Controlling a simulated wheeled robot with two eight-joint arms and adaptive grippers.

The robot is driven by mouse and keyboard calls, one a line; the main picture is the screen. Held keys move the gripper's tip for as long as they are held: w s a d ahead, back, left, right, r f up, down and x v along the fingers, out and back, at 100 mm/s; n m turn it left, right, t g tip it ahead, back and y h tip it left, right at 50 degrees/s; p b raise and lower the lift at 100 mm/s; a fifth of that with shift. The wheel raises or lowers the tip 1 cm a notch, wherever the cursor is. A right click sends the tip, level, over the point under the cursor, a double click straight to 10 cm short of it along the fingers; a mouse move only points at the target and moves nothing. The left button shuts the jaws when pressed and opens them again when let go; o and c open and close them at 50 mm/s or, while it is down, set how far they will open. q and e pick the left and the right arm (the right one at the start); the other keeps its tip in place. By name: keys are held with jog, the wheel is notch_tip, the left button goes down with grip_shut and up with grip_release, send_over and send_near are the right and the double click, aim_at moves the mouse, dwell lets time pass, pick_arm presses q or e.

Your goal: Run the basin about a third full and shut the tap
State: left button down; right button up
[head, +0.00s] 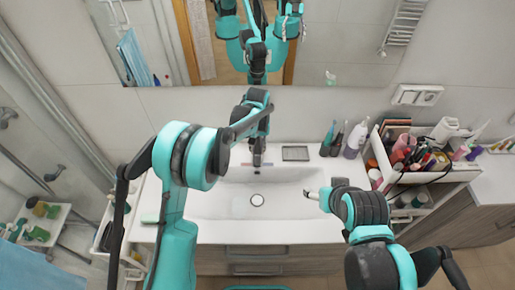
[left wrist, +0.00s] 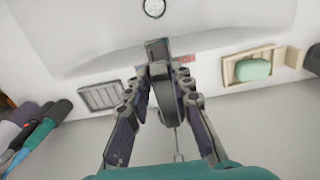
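The white basin (head: 225,205) is in the middle of the head view. Its round drain (head: 257,199) shows clearly, and I see no water in the basin or stream from the tap. The grey tap (left wrist: 158,50) stands at the basin's back edge, partly hidden by my left gripper in the head view. My left gripper (left wrist: 160,72) is at the tap, with its two fingers apart on either side of the tap's upper part; whether they touch it is unclear. My right gripper (head: 314,194) is over the basin's right side, too small to read.
A dark ribbed tray (head: 295,153) lies behind the basin. Bottles (head: 356,138) and a crowded cosmetics organiser (head: 405,165) stand to the right. A soap dish with green soap (left wrist: 252,69) shows in the left wrist view. A mirror (head: 330,40) hangs on the back wall.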

aim_at(258, 147)
pick_arm(q)
jog(key=shift+w+r+g, duration=0.45)
jog(key=shift+r+g, duration=0.3)
jog(key=shift+g, duration=0.35)
jog(key=shift+w+r+g, duration=0.4)
jog(key=shift+r+g, duration=0.35)
jog(key=shift+g, duration=0.35)
jog(key=c, duration=1.3)
grip_release()
jog(key=shift+s, duration=0.1)
jog(key=shift+r, duration=0.15)
notch_tip(258, 147, up, 10)
jog(key=shift+d+f, duration=0.1)
jog(key=shift+b, duration=0.35)
